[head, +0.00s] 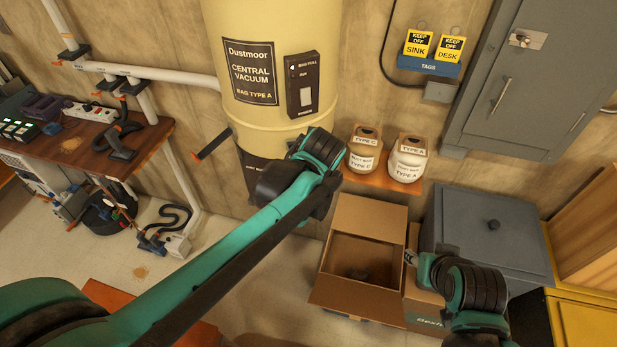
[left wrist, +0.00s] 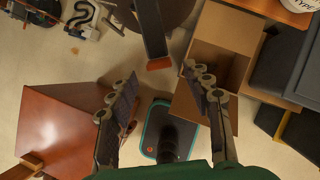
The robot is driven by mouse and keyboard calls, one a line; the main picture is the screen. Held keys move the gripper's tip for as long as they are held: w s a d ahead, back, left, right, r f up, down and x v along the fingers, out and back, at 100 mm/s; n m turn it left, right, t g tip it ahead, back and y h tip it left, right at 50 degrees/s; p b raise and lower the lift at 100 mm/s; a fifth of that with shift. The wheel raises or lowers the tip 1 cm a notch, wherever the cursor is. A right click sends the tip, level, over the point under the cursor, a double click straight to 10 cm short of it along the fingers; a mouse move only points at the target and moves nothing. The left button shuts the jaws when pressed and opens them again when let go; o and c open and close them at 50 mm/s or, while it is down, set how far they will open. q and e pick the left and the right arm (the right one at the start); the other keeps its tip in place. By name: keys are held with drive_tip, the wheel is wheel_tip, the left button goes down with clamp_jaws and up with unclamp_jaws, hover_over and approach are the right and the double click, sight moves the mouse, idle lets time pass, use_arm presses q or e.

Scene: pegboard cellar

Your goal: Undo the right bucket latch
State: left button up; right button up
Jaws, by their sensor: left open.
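The central vacuum (head: 268,60) is a cream canister on the wall with a dark bucket at its lower end. A black latch lever with an orange-red tip (head: 213,144) sticks out at its left side. My left arm's wrist covers the canister's lower right side in the head view, so the right latch is hidden there. In the left wrist view, a black lever with an orange-red tip (left wrist: 151,28) points down towards the gap between the fingers of my left gripper (left wrist: 160,75). It looks like the right latch. The gripper is open and empty. My right gripper (head: 412,258) is by the grey cabinet; its fingers are unclear.
An open cardboard box (head: 325,292) stands on the floor right of the vacuum. A grey cabinet (head: 470,225) is at the right. A wooden bench (head: 70,150) with tools is at the left.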

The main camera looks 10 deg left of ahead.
use_arm(q)
drive_tip(key=v, duration=0.7)
drive_tip(key=shift+f, duration=0.15)
drive_tip(key=s+a+f+n+b, duration=0.2)
drive_tip(key=s+f+n+b, duration=0.2)
drive_tip(key=f+n, duration=0.3)
drive_tip(key=s+a+f+n+t+h+b, duration=0.1)
drive_tip(key=s+a+f+n+b, duration=0.2)
drive_tip(key=n, duration=1)
drive_tip(key=s+a+f+n+t+h+b, duration=0.1)
drive_tip(key=s+a+f+n+b, duration=0.2)
drive_tip(key=f+n+b, duration=0.6)
wheel_tip(320, 180, down, 4)
drive_tip(key=shift+s+f+n, duration=0.25)
drive_tip(key=shift+s+n, duration=0.55)
drive_tip(key=shift+n, duration=0.2)
drive_tip(key=shift+a, duration=0.1)
